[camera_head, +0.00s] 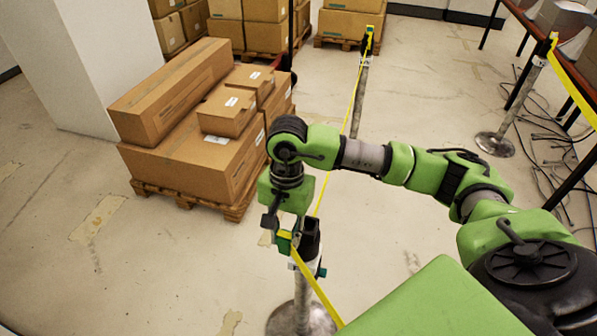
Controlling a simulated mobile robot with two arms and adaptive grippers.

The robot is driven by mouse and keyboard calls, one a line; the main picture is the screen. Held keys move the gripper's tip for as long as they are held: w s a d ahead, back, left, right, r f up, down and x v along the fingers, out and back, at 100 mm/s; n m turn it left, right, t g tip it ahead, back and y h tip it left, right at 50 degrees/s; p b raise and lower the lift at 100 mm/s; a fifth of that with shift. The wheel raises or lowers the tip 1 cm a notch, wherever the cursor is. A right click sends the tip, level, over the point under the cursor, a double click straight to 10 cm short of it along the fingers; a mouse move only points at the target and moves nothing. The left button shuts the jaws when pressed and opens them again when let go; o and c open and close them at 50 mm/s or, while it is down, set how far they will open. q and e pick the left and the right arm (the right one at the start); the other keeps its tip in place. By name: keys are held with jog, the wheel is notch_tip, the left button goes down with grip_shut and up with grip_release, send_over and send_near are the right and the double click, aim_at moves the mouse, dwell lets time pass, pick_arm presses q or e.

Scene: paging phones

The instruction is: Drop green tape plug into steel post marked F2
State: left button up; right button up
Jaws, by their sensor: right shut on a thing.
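My right gripper (299,250) is at the top of the near steel post (302,290), with its jaws pointing down. It is shut on the green tape plug (284,244), of which only a small green and yellow part shows beside the dark fingers. The fingers hide most of the plug and the post's head, so I cannot tell whether the plug sits in a slot. A yellow tape (317,287) runs from there toward the lower right. No F2 marking is legible. My left gripper is out of view.
Another post (362,95) stands farther back, with yellow tape (350,110) stretching toward the near post. A third post (518,105) stands at right by a table and loose cables (545,150). Boxes on a pallet (180,195) are close left of my arm. Front-left floor is clear.

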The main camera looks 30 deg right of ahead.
aim_at(291, 231)
jog(key=m, duration=0.2)
jog(key=d+r+m, duration=0.1)
jog(key=m, duration=0.1)
jog(key=d+r+m, duration=0.1)
jog(key=m, duration=0.1)
jog(key=shift+w+r+t+p, duration=0.1)
jog(key=shift+r+t+p, duration=0.1)
jog(key=shift+t+p, duration=0.2)
pick_arm(q)
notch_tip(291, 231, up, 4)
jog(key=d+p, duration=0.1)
jog(key=p, duration=0.2)
pick_arm(e)
jog(key=w+d+r+m+t+h, duration=0.1)
jog(key=d+r+m, duration=0.3)
jog(key=m, duration=1.1)
jog(key=w+d+r+m+h, duration=0.1)
jog(key=r+m, duration=0.5)
jog(key=m, duration=0.8)
notch_tip(291, 231, down, 12)
jog(key=b, duration=0.9)
jog(key=shift+w+d, duration=0.15)
pick_arm(q)
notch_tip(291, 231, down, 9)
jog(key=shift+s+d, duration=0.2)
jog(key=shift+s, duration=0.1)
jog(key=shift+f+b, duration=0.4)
jog(key=shift+b, duration=0.1)
pick_arm(e)
jog(key=shift+r, duration=0.1)
